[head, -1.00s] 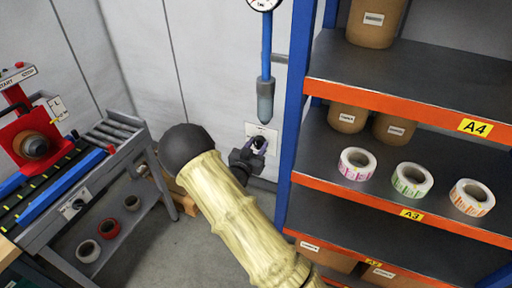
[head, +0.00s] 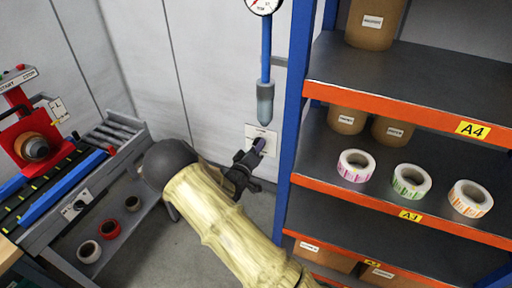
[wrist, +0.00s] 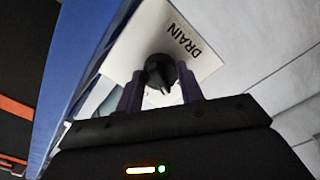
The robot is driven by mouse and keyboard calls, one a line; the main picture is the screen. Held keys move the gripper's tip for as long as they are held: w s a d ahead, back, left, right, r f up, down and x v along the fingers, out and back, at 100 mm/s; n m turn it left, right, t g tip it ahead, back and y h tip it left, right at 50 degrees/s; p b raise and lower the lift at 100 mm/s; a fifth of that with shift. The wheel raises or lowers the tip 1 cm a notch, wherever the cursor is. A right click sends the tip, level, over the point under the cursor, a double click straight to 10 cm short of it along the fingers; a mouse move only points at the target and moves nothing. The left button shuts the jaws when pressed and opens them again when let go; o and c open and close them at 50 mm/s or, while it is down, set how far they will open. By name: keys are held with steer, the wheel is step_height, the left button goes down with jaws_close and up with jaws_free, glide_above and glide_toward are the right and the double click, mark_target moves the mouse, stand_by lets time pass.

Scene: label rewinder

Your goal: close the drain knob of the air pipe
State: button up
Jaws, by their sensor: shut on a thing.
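The air pipe (head: 266,60) runs down the wall in blue, with a gauge (head: 264,4) on top and a grey bowl (head: 265,103) at its lower end. Below the bowl is a white plate (head: 252,131); in the wrist view the plate (wrist: 190,32) reads "DRAIN". The black drain knob (wrist: 160,73) with a pointer ridge stands on that plate. My gripper (head: 258,147) is at the plate, and its two purple fingers (wrist: 160,90) lie on either side of the knob, shut on it. In the head view the fingers mostly hide the knob.
A blue-posted shelf (head: 300,100) with orange edges stands close to the right of my gripper, carrying label rolls (head: 410,180) and brown cartons. A grey rewinder bench (head: 110,165) stands at left. Open floor lies between them.

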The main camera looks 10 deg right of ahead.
steer(key=n, duration=0.4)
steer(key=shift+a+n+p, duration=0.1)
steer(key=shift+n+p, duration=0.3)
steer(key=o, duration=1)
steer(key=b+v, duration=0.3)
steer(key=v, duration=1.4)
steer(key=shift+b, duration=0.35)
